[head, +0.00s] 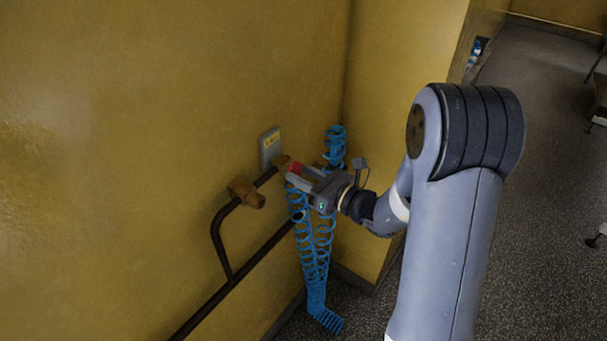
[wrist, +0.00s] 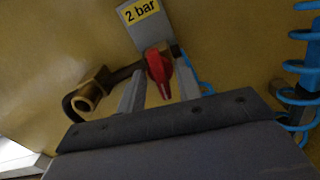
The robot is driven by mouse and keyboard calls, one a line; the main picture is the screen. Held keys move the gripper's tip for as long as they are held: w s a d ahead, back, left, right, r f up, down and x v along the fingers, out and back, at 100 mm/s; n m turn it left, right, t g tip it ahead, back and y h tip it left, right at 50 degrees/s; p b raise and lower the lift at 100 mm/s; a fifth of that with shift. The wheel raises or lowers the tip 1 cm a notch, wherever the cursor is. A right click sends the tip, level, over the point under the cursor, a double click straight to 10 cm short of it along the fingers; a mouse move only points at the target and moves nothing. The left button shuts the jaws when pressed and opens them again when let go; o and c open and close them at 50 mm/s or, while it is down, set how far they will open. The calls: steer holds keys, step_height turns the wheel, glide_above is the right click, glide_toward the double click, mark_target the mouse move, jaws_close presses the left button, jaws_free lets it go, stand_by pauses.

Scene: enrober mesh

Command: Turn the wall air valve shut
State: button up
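The wall air valve has a red lever (wrist: 160,74), which sits on a dark brass body (wrist: 152,52) on the yellow wall. In the wrist view the lever points toward the camera, slightly right of straight down. In the head view a bit of its red (head: 295,168) shows by my fingertips. My gripper (head: 298,178) is at the valve. In the wrist view its two grey fingers (wrist: 160,90) stand apart, one on each side of the lever. Small gaps seem to show between lever and fingers. Whether either finger touches it is unclear.
A grey plate (wrist: 133,20) with a yellow "2 bar" label is just above the valve. A brass fitting (head: 246,192) on a dark pipe (head: 218,236) is to the left. A blue coiled hose (head: 313,260) hangs below and beside my gripper. A wall corner is close right.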

steer(key=c, duration=0.6)
steer(key=n+b, duration=0.1)
steer(key=b, duration=0.2)
steer(key=shift+f+n+b, duration=0.1)
steer(key=shift+n+b, duration=0.2)
steer(key=o, duration=0.6)
